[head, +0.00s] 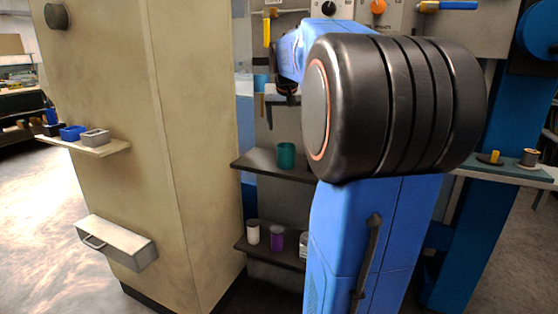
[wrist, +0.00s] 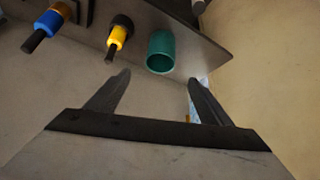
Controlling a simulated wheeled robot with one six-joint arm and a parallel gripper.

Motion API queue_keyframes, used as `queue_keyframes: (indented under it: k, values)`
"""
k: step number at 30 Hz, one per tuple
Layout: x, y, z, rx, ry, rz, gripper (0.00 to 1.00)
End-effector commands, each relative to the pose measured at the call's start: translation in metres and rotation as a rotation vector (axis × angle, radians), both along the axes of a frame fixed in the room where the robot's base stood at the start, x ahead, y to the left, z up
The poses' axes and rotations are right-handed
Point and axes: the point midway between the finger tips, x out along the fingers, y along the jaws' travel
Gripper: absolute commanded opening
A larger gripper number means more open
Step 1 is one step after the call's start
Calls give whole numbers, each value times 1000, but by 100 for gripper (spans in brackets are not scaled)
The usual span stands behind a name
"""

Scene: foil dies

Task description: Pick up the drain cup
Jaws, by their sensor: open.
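A teal green cup, which I take to be the drain cup (head: 287,155), stands on a dark shelf left of my arm in the head view. In the wrist view the cup (wrist: 160,52) shows just beyond the fingertips, between their lines. My gripper (wrist: 158,78) is open, with its two dark fingers spread and nothing between them. The cup looks apart from both fingers. In the head view my own arm hides much of the area right of the cup, and the gripper is hard to make out.
The dark upper shelf (head: 257,162) bears the cup. A lower shelf holds a white container (head: 253,231) and a purple one (head: 277,237). A beige cabinet (head: 140,150) stands close on the left. Yellow-handled (wrist: 117,36) and blue-handled (wrist: 46,25) items sit left of the cup.

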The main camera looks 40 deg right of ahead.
Motion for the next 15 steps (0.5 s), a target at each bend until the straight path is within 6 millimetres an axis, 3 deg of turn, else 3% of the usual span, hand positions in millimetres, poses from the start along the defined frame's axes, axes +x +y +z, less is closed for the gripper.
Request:
queue_keyframes:
  k: [15]
  values:
    - [33,-33,-75,1,2,1,74]
